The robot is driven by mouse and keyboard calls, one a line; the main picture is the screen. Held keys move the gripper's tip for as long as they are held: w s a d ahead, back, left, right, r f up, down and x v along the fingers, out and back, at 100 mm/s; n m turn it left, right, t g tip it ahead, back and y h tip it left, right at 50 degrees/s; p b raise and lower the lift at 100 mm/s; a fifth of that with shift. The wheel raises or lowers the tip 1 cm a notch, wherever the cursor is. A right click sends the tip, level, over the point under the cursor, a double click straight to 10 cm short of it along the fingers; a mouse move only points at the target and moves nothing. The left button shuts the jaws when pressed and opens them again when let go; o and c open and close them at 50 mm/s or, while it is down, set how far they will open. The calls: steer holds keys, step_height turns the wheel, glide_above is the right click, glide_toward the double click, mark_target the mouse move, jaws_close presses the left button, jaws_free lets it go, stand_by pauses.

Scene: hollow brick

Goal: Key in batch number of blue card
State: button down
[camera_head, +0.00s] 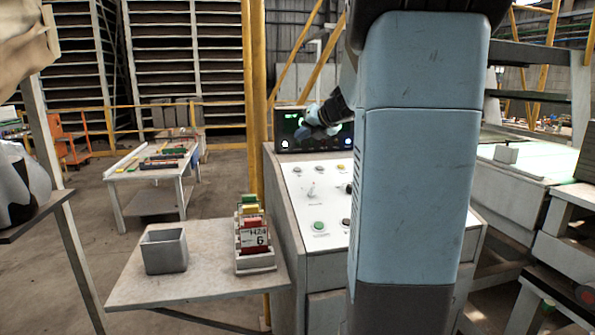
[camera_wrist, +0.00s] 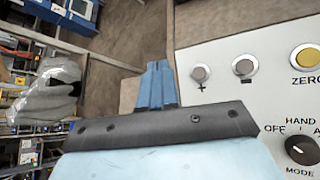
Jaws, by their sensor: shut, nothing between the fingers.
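A rack of cards (camera_head: 256,262) stands on the side table. Green, yellow and red cards show in it; the front one (camera_head: 254,236) has a white label reading something like "H24" and "6". I cannot make out a blue card. A dark display (camera_head: 286,144) with small icons stands at the back of the white control panel (camera_head: 298,205). My gripper (camera_wrist: 158,68) is shut and empty. In the wrist view it points past the left edge of the panel, beside the "+" button (camera_wrist: 201,73). In the head view my wrist hides part of the display.
The wrist view shows the "-" button (camera_wrist: 243,67), a yellow ZERO button (camera_wrist: 305,57) and a mode knob (camera_wrist: 302,150). A grey open bin (camera_head: 165,251) sits left of the cards on the side table (camera_head: 205,289). My arm hides the panel's right part.

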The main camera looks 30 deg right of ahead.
stand_by(0.3)
steer(key=shift+w+d+f, duration=0.1)
steer(key=shift+w+f, duration=0.3)
steer(key=shift+f, duration=1)
steer(key=shift+w+d+f, duration=0.15)
steer(key=shift+w+f, duration=0.2)
steer(key=shift+f, duration=1.1)
steer(key=shift+w+d+f, duration=0.1)
steer(key=shift+w+f, duration=0.3)
steer(key=shift+f, duration=1)
steer(key=shift+f, duration=0.15)
steer(key=shift+w+f, duration=0.1)
steer(key=shift+f, duration=0.1)
steer(key=shift+w+f, duration=0.1)
steer(key=shift+f, duration=0.25)
steer(key=shift+r, duration=0.1)
steer(key=shift+s+r, duration=0.2)
steer(key=shift+r, duration=0.5)
steer(key=shift+s+a+r, duration=0.1)
steer(key=shift+s+r, duration=0.1)
steer(key=shift+r, duration=0.6)
steer(key=shift+s+a+r, duration=0.1)
steer(key=shift+s+r, duration=0.15)
steer(key=shift+r, duration=0.55)
steer(key=shift+s+r, duration=0.2)
steer(key=shift+r, duration=0.6)
